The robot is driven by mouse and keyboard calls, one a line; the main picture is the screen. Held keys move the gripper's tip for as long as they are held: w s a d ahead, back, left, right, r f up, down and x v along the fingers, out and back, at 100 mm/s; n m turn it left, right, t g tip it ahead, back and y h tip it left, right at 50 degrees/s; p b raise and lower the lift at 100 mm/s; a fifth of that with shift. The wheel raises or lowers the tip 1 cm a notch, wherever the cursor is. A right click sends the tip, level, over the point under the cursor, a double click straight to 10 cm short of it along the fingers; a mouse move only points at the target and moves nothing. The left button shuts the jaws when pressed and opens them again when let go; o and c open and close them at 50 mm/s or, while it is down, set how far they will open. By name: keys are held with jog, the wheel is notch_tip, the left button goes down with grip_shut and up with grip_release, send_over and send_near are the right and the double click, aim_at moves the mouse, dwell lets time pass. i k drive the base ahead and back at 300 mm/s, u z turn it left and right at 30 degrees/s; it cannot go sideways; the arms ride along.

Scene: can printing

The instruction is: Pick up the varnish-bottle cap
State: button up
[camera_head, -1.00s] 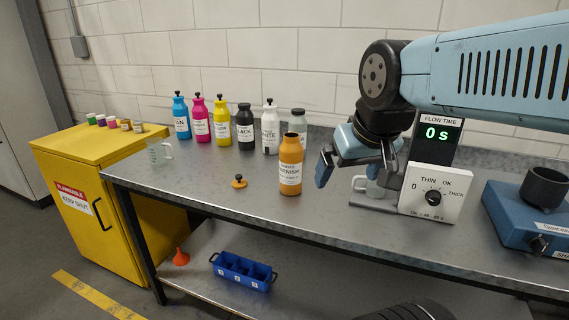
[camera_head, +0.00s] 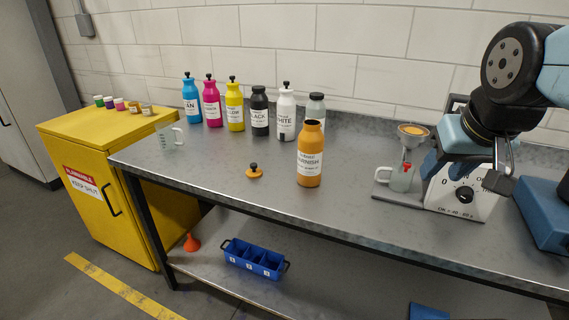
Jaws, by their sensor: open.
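The varnish-bottle cap (camera_head: 254,172), orange with a black knob, lies on the metal bench in front of the ink bottles. The orange varnish bottle (camera_head: 311,155) stands uncapped to its right. My gripper (camera_head: 466,170) is at the right, above the bench in front of the flow timer, well apart from the cap. Its jaws are open and I see nothing held between them.
A clear beaker (camera_head: 169,138) is at the left. A funnel cup (camera_head: 413,131) stands over a mug (camera_head: 402,177) by the timer (camera_head: 458,197). The bench around the cap is clear.

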aim_at(254, 172)
jog(key=u, duration=1.45)
jog(key=i, duration=0.1)
jog(key=z, duration=2.85)
jog(key=k, duration=1.55)
jog(key=u, duration=0.85)
jog(key=i, duration=1.25)
jog(key=u, duration=0.05)
